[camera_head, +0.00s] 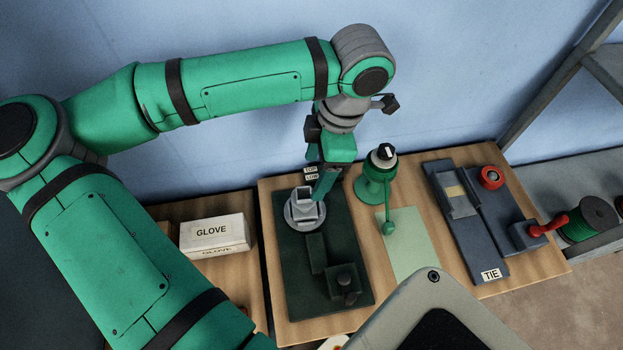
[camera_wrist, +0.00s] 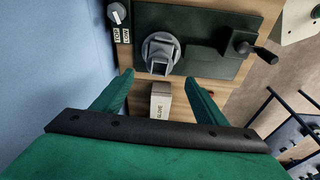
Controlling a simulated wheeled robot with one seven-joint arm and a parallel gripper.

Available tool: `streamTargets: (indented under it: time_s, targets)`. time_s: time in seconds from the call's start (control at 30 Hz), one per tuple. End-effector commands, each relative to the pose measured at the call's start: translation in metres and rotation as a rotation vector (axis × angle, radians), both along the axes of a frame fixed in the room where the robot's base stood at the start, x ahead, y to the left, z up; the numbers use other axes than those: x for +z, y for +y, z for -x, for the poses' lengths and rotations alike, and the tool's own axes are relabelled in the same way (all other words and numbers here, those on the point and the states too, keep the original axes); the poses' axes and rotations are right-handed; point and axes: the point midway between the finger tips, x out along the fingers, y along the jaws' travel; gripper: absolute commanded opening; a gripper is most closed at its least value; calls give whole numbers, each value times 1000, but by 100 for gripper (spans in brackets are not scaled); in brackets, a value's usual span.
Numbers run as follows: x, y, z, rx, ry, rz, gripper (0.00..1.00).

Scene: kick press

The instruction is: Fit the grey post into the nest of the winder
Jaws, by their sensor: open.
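A round grey flanged piece (camera_head: 291,214) sits near the back of the dark green plate of the winder (camera_head: 284,285). A square grey post (camera_head: 311,212) with a dark, hollow-looking top stands upright in its middle. In the wrist view the post (camera_wrist: 160,53) lies just beyond my fingertips. I cannot tell how deep it sits or whether it is fully in the nest. My gripper (camera_head: 321,184) is close above the post at its right; in the wrist view its two green fingers (camera_wrist: 160,79) are apart with nothing between them.
A black block with a knobbed crank (camera_head: 345,284) stands at the plate's front. A GLOVE box (camera_head: 214,232) is left; a green dial stand (camera_head: 375,188) and pale green sheet (camera_head: 407,245) are right. Further right is the TIE fixture (camera_head: 465,230) with a red handle.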

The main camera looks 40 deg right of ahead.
Motion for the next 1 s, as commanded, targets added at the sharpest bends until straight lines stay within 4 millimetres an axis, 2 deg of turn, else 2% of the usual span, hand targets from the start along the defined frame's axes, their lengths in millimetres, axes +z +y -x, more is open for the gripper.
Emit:
streamTargets:
  time_s: [0.1,0.23,1.0]
  targets:
    - [12,-2,1,1,-2,0,66]
    - [18,-3,3,0,1,0,66]
    - [19,-3,3,0,1,-1,66]
